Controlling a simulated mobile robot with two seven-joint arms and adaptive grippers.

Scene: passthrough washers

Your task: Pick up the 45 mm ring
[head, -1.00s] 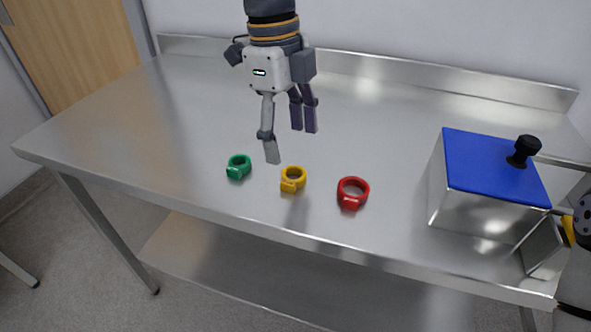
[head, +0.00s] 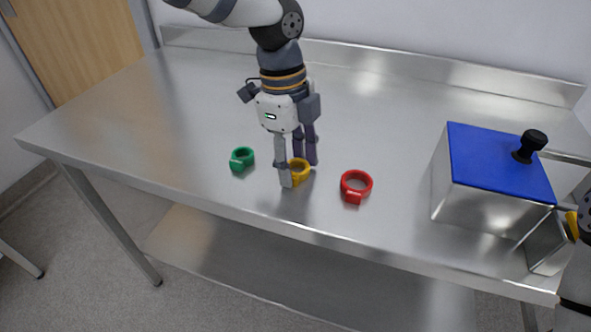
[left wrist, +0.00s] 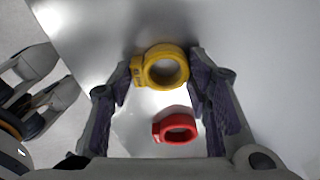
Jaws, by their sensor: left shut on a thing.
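Three rings lie in a row on the steel table: a small green one (head: 242,159), a yellow one (head: 301,166) and a larger red one (head: 356,187). No size marks can be read. My left gripper (head: 299,172) points down at the yellow ring and is shut on it. In the left wrist view the yellow ring (left wrist: 164,68) sits between the two fingertips (left wrist: 162,76), and the red ring (left wrist: 176,128) lies apart below it. My right gripper (left wrist: 45,82) shows partly at the left of that view, its fingers apart and empty.
A raised lip (head: 400,68) runs along the back. The table's left and back are clear.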

